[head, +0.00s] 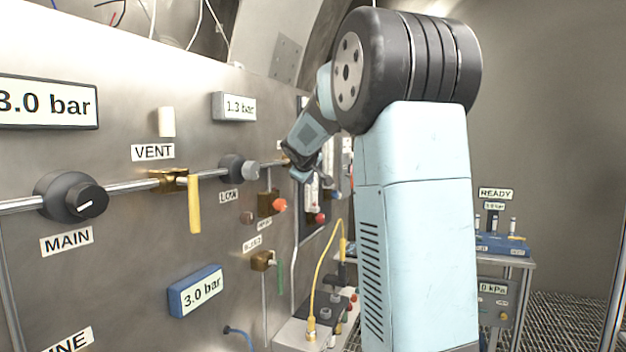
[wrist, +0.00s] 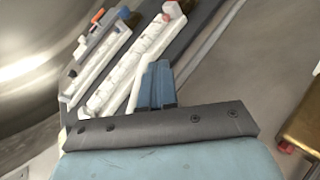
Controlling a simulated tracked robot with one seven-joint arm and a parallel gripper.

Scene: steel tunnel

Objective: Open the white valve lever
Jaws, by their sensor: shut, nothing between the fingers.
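I cannot make out a lever that is surely the white valve lever. A short white cylinder (head: 166,122) stands out from the panel above the VENT label in the head view; I cannot tell whether it is a lever. My gripper's blue fingers (wrist: 158,82) are together and empty in the wrist view. Beyond them lie white scaled tubes (wrist: 125,75) on a dark plate; I cannot tell whether they touch. In the head view my arm reaches to the panel, right of the LOW knob (head: 238,168), and hides part of it.
The panel also carries a yellow lever (head: 195,205), a MAIN knob (head: 72,197), a red knob (head: 279,205) and a green lever (head: 280,277). A bench with fittings and a yellow hose (head: 316,275) stands below. A brass block (wrist: 302,128) shows at the wrist view's right edge.

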